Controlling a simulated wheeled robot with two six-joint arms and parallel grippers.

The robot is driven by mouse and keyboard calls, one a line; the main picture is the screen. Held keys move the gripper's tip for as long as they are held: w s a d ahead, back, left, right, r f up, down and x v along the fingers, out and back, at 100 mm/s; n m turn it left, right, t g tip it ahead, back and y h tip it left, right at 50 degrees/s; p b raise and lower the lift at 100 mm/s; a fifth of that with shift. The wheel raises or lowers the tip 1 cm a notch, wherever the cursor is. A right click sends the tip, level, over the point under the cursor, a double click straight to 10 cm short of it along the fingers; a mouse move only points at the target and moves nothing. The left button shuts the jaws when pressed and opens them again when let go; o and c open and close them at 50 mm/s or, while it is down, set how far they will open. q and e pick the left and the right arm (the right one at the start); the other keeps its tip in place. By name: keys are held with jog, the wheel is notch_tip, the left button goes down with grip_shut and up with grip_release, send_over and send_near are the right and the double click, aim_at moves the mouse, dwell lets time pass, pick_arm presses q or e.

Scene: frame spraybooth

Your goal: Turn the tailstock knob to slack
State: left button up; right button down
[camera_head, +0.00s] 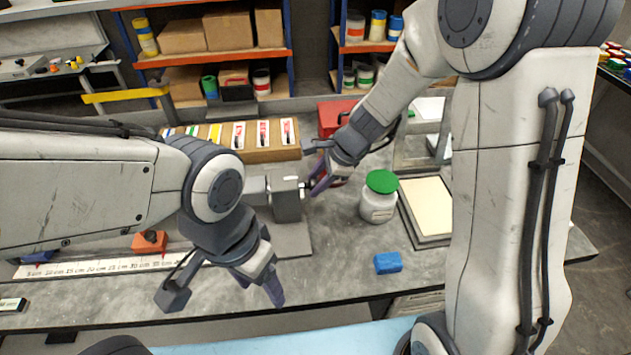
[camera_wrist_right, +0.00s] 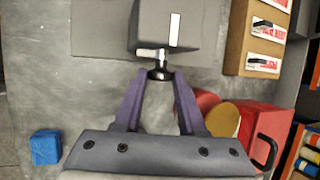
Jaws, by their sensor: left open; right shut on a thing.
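The tailstock is a grey block (camera_head: 286,198) on a grey base, left of the jar. In the right wrist view its end face (camera_wrist_right: 190,38) carries a white strip (camera_wrist_right: 175,30). The dark knob (camera_wrist_right: 160,73) projects from the block, with a short white bar (camera_wrist_right: 147,53) at its root pointing left. My right gripper (camera_wrist_right: 160,78) has its purple fingers on either side of the knob, shut on it; it also shows in the head view (camera_head: 314,184). My left gripper (camera_head: 259,285) is open and empty, above the front of the bench, left of the blue block.
A white jar with a green lid (camera_head: 381,196) stands close right of my right gripper. A blue block (camera_head: 388,263) lies near the front edge. A red box (camera_head: 335,115) and a cardboard rack (camera_head: 255,150) are behind; a framed panel (camera_head: 430,205) lies right.

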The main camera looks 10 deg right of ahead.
jog(key=c, duration=0.5)
grip_release()
jog(key=p+v, duration=0.1)
jog(key=v, duration=0.9)
jog(key=shift+r+p, duration=0.3)
jog(key=shift+p, duration=0.1)
